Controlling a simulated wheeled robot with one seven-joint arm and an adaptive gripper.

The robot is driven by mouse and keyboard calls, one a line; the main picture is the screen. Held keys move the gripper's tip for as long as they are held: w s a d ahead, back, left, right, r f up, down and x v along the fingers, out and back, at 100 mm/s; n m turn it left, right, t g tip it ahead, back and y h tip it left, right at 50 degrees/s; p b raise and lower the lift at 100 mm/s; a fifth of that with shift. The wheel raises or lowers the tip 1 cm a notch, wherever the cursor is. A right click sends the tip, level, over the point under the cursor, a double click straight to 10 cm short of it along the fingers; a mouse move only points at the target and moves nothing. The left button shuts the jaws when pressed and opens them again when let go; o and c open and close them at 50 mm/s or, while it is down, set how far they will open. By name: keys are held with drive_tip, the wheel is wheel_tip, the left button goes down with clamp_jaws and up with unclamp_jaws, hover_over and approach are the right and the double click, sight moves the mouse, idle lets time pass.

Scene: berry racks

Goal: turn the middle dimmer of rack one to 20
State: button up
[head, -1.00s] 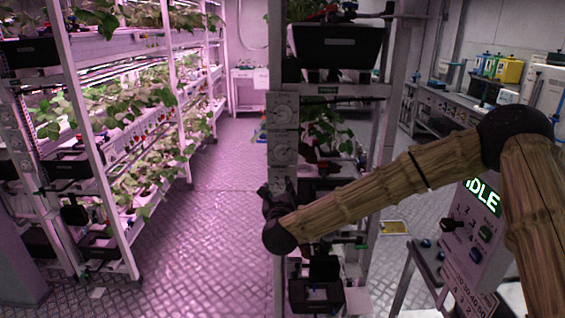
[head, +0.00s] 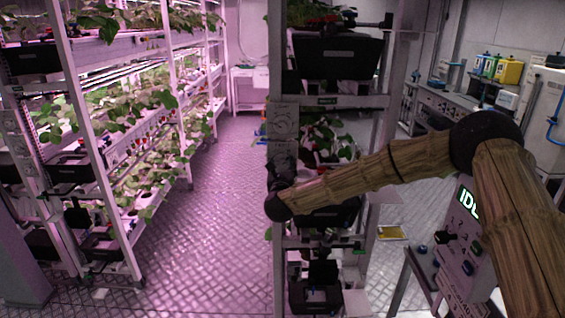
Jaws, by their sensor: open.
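A rack post (head: 277,70) in the middle of the head view carries dimmer panels, one above the other. The upper dimmer (head: 284,119) shows clear of my arm. The middle dimmer (head: 284,151) is just below it, partly covered at its lower edge by my gripper. Anything lower on the post is hidden behind my wrist. My gripper (head: 279,167) is open and dark, pointing away from me at the middle dimmer. I cannot tell whether it touches the knob. The dial marks are too small to read.
The rack holds black bins (head: 338,56) and plants. Another plant rack (head: 88,150) stands at the left, with a clear aisle (head: 205,225) between. At the right are a control box (head: 462,235) with a partly hidden green display and a back bench (head: 440,110).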

drive_tip(key=shift+w, duration=0.45)
drive_tip(key=c, duration=1.1)
drive_tip(key=shift+o, duration=0.2)
